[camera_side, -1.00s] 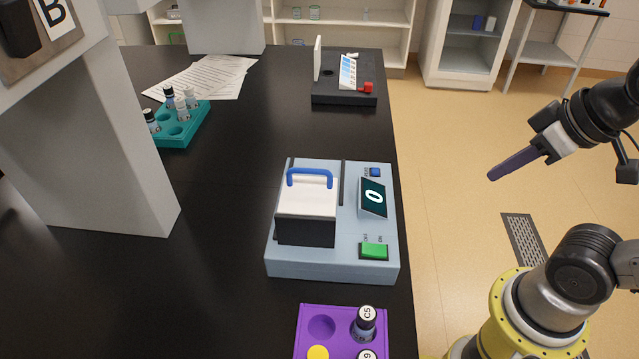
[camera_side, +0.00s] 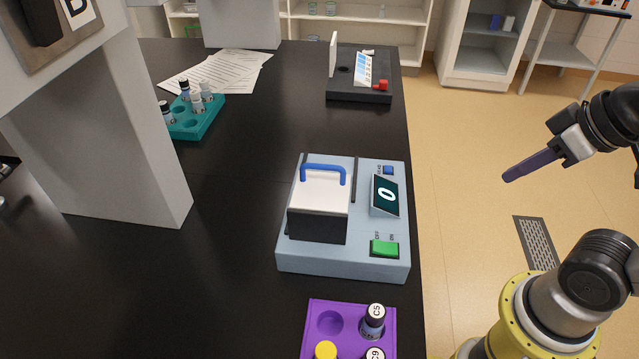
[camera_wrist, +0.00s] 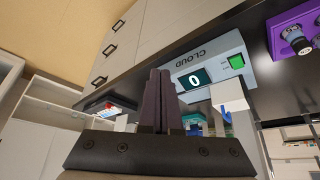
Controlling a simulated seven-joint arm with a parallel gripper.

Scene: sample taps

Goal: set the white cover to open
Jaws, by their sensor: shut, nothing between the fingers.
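The white cover (camera_side: 322,187) has a blue handle (camera_side: 323,170) on top and dark lower sides. It sits down over the left part of a light blue-grey device (camera_side: 345,262), between two dark upright strips. In the wrist view the cover (camera_wrist: 229,94) is small and seen at an angle, beyond the finger tips. My gripper (camera_side: 506,179) is off to the right of the table, over the floor, apart from the device. Its dark purple fingers are together and empty; they also show in the wrist view (camera_wrist: 160,75).
The device has a display (camera_side: 385,195) reading 0 and a green switch (camera_side: 384,249). A purple rack (camera_side: 345,340) with vials stands in front. A black device (camera_side: 350,95) with an upright white panel (camera_side: 333,55) and a teal rack (camera_side: 205,122) stand behind. A grey column (camera_side: 100,150) rises left.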

